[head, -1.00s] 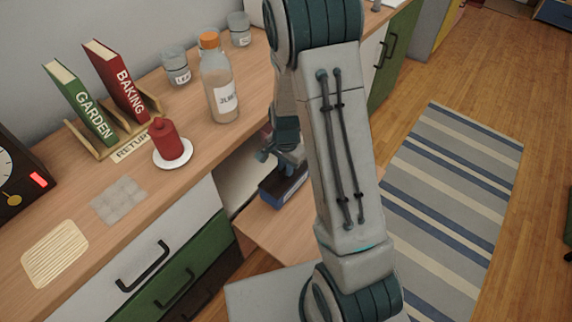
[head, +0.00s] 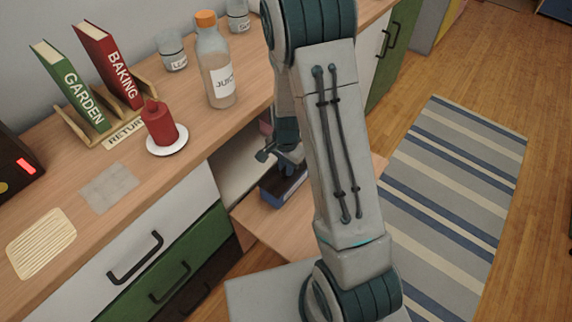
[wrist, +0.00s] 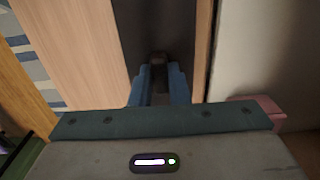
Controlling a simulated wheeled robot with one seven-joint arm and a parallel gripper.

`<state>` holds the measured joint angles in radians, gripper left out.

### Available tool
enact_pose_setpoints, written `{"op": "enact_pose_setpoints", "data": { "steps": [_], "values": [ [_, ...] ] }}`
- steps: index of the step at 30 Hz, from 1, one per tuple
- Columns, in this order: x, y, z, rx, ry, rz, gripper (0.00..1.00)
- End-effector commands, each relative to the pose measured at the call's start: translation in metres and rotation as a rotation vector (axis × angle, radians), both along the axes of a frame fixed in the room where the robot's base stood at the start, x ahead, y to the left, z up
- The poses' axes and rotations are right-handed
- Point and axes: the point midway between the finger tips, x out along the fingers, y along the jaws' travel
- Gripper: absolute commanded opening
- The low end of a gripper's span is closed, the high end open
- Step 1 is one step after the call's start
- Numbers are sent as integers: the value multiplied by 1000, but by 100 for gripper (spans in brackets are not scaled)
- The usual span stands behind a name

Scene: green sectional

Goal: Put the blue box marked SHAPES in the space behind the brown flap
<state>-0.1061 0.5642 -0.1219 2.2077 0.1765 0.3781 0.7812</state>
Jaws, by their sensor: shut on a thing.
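The blue box (head: 284,189) is in my gripper (head: 288,170), just above or on the brown flap in the head view; I cannot tell whether it touches. Its marking is not readable. The brown flap (head: 262,229) is folded down and open, in front of a pale, open compartment (head: 240,172) in the cabinet. My arm hides the right part of the flap.
A pink thing (wrist: 262,104) is at the compartment side. A striped rug (head: 455,190) lies on the open floor at right.

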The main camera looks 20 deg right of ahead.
Motion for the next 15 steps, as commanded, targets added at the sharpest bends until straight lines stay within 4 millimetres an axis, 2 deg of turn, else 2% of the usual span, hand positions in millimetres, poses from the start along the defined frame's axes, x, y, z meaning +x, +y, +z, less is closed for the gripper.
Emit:
{"op": "enact_pose_setpoints", "data": {
  "steps": [12,13,15],
  "values": [
    [0,0,1,1,-1,0,0],
    [0,0,1,1,-1,0,21],
    [0,0,0,1,-1,0,40]
  ]
}}
